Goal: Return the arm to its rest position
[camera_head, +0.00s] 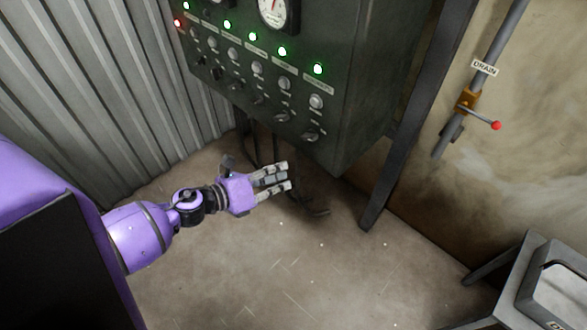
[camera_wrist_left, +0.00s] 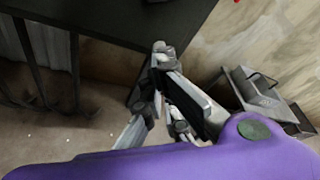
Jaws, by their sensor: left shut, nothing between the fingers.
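My left gripper (camera_head: 274,179) reaches in from the left on its purple arm in the head view. It is shut and empty, below the front of the dark control panel (camera_head: 350,90) and apart from it. In the left wrist view the gripper (camera_wrist_left: 165,95) shows in the middle, with the panel's dark underside (camera_wrist_left: 125,20) above it. My right gripper is in neither view.
The panel carries a gauge (camera_head: 277,12), several lit lamps, knobs and switches. A dark post (camera_head: 400,150) stands at its right. A drain pipe with a red-tipped valve lever (camera_head: 482,117) is on the wall. A metal stand (camera_head: 535,275) is at lower right. The floor (camera_head: 290,270) is clear.

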